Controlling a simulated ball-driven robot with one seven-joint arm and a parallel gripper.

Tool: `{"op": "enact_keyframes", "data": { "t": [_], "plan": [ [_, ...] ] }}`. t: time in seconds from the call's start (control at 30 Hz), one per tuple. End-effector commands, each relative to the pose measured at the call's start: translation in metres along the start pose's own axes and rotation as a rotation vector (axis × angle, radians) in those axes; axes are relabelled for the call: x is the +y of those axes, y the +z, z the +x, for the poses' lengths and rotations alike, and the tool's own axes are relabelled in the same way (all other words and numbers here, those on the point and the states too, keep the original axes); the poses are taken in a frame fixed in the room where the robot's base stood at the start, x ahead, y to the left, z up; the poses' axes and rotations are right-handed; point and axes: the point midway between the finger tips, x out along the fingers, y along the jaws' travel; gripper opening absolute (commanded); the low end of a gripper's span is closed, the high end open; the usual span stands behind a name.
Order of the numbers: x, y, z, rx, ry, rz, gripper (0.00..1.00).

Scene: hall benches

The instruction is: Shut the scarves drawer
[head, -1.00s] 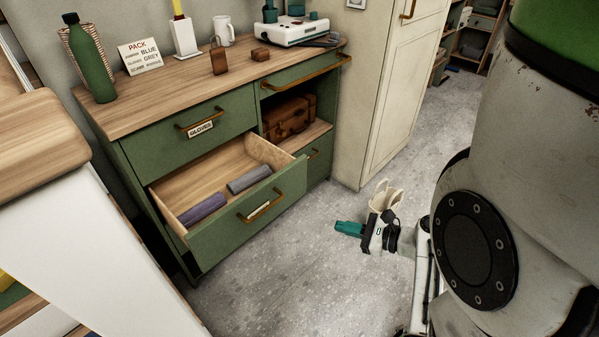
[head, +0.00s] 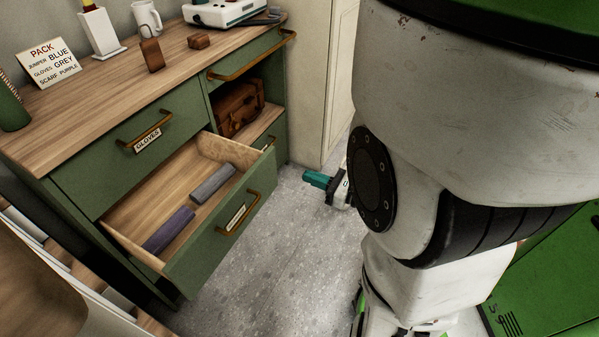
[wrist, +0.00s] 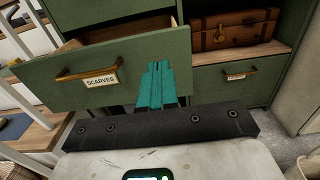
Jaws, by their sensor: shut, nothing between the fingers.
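The scarves drawer (head: 206,262) is the lower left drawer of the green cabinet and stands pulled out. Its label reads SCARVES in the wrist view (wrist: 108,90). It has a brass handle (head: 238,214). A purple roll (head: 169,230) and a grey roll (head: 213,184) lie inside it. My gripper (head: 312,180) has teal fingers and is to the right of the drawer front, low over the floor. In the wrist view the fingers (wrist: 157,85) are shut and empty, pointing toward the drawer front right of its handle. I cannot tell whether they touch it.
The closed gloves drawer (head: 140,150) is directly above. A brown suitcase (head: 239,108) sits in the open compartment to the right. The countertop holds a sign (head: 50,64), a mug (head: 146,18) and small brown blocks. Grey floor (head: 262,258) is clear in front of the drawer.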

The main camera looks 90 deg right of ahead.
Motion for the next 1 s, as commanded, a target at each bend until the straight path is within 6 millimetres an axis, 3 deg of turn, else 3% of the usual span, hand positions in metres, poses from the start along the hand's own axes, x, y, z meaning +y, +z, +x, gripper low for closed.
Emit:
{"op": "enact_keyframes", "data": {
  "t": [0.4, 0.6, 1.0],
  "plan": [
    [0.001, -0.001, 0.082, -0.001, 0.004, -0.002, 0.0],
    [0.001, -0.001, 0.11, -0.001, 0.003, -0.001, 0.0],
    [0.001, 0.0, 0.123, 0.001, 0.001, -0.001, 0.0]
  ]
}}
